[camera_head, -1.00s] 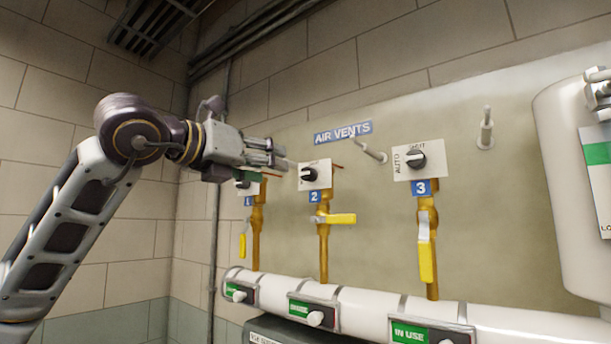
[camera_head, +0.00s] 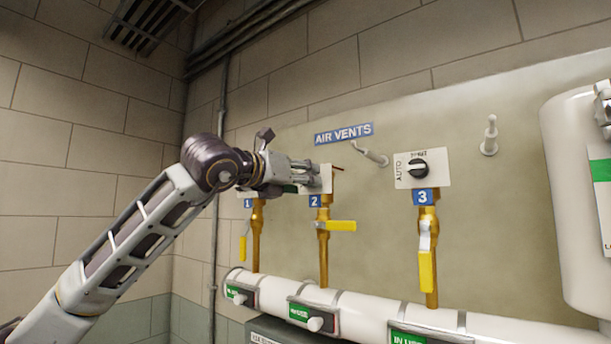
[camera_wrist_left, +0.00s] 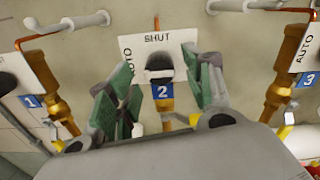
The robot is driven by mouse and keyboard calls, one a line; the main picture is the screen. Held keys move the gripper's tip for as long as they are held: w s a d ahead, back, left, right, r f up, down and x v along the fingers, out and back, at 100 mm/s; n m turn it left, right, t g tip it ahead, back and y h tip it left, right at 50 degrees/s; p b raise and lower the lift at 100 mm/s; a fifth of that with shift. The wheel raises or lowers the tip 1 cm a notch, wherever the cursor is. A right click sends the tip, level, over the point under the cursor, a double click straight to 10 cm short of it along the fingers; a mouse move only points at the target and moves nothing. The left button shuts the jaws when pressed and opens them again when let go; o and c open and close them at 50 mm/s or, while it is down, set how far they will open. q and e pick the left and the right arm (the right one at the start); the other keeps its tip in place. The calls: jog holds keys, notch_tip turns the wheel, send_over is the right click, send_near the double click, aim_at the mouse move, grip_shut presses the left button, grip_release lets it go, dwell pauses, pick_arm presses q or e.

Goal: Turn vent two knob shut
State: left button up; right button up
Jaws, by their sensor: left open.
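The vent two knob (camera_wrist_left: 159,66) is dark with a pale face and sits on a white plate (camera_wrist_left: 135,48) marked SHUT and AUTO, above the blue 2 label (camera_wrist_left: 162,92). In the head view my left gripper (camera_head: 312,176) covers the knob, leaving part of its plate (camera_head: 326,171) and the blue 2 label (camera_head: 314,201) visible. In the left wrist view my left gripper (camera_wrist_left: 160,85) is open, with one green-padded finger on each side of the knob. Gaps show between fingers and knob; I cannot tell whether the fingertips touch the plate. My right gripper is not in view.
Vent three's plate and knob (camera_head: 417,168) are to the right, and vent one's label (camera_head: 248,203) is to the left. A peg (camera_head: 372,154) juts out between vents two and three. Yellow-handled valves (camera_head: 341,225) and a white pipe (camera_head: 365,308) lie below.

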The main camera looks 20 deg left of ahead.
pick_arm(q)
jog(key=shift+x, duration=1)
jog(key=c, duration=1)
